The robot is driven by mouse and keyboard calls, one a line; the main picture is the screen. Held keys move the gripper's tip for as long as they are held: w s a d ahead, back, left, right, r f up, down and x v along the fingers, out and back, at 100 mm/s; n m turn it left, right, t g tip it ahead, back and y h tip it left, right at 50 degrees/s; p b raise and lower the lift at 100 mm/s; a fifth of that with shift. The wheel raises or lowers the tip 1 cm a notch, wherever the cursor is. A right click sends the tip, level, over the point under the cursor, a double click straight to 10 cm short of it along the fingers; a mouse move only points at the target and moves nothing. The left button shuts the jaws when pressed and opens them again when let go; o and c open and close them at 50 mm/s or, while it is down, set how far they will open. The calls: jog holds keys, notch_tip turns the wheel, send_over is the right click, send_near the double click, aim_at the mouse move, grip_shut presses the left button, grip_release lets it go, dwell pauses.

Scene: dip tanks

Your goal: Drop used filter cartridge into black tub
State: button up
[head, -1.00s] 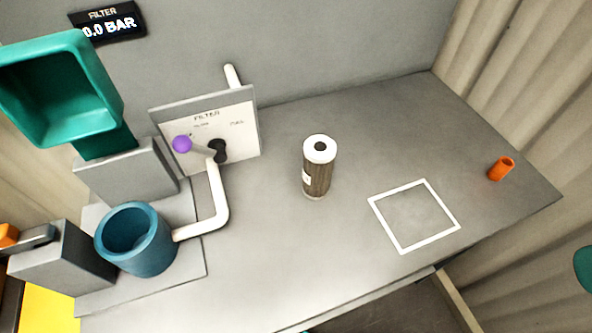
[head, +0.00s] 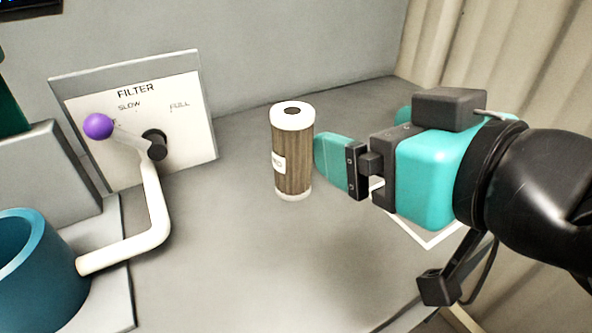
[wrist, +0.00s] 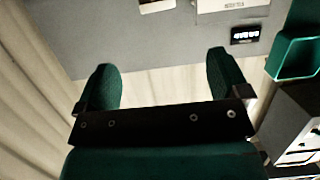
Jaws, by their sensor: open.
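The used filter cartridge (head: 293,160) stands upright on the grey bench in the head view. It has pleated brown sides, white end caps, a dark hole on top and a white label. My gripper (head: 325,156) is just right of it in the picture; whether they touch is unclear. In the wrist view my gripper (wrist: 162,72) has its two green fingers wide apart with nothing between them. The cartridge does not show in the wrist view. No black tub is in view.
Left of the cartridge stand the FILTER panel (head: 190,120) with a purple-knobbed lever (head: 98,126), a white pipe (head: 150,225) and a blue open vessel (head: 35,285). A white square outline (head: 432,242) lies partly behind my gripper. The bench in front of the cartridge is clear.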

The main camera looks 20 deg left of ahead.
aim_at(296, 113)
jog(key=p+x, duration=1.1)
jog(key=p, duration=0.4)
jog(key=shift+w+a, duration=0.2)
jog(key=shift+w, duration=0.05)
jog(key=p+x, duration=0.3)
jog(key=x, duration=0.1)
jog(key=shift+w+f, duration=0.1)
jog(key=shift+w, duration=0.25)
jog(key=shift+w+a+f, duration=0.25)
jog(key=shift+a, duration=0.1)
jog(key=shift+c, duration=0.2)
jog(key=c, duration=1.6)
